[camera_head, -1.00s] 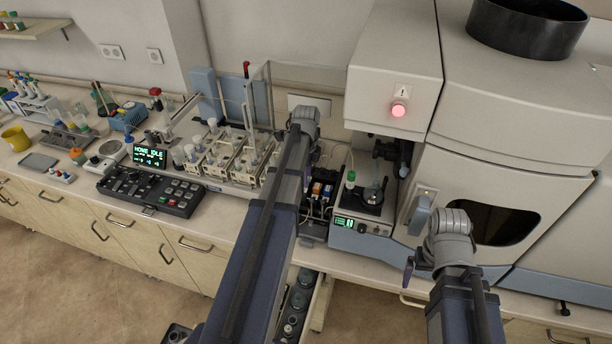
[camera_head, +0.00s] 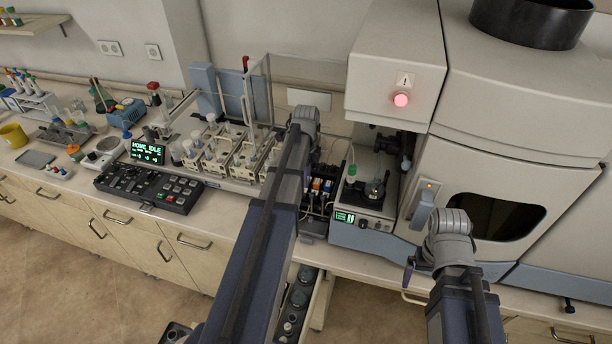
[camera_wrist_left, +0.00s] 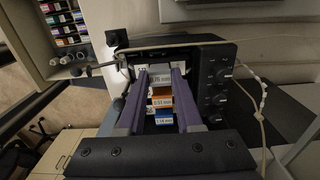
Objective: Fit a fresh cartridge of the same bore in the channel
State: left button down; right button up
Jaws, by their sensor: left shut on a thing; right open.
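The peristaltic pump (camera_head: 316,198) stands on the bench left of the spectrometer, and its dark body (camera_wrist_left: 213,62) fills the middle of the left wrist view. My left gripper (camera_wrist_left: 161,72) has its two purple fingers around a grey cartridge (camera_wrist_left: 160,79), its label seeming to read 0.76, at the pump's far end. An orange cartridge labelled 0.51 mm (camera_wrist_left: 161,102) and a blue one (camera_wrist_left: 164,121) lie nearer, between the fingers in the picture. I cannot tell whether the grey cartridge is seated. My right gripper (camera_head: 409,268) is open and empty before the spectrometer, mostly hidden by its wrist.
An open drawer (camera_head: 318,318) lies below the pump; a tray with several coloured cartridges (camera_wrist_left: 66,25) shows at upper left in the wrist view. The spectrometer (camera_head: 470,180) is close at right. Tubing (camera_wrist_left: 265,112) runs beside the pump's knobs. Sample racks (camera_head: 215,160) stand to the left.

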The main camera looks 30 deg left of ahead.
pick_arm(q)
jog(key=c, duration=0.5)
grip_release()
notch_tip(320, 180, up, 8)
jog(key=p, duration=0.8)
jog(key=shift+f, duration=0.25)
notch_tip(320, 180, down, 8)
jog(key=b, duration=0.8)
jog(key=shift+r, duration=0.25)
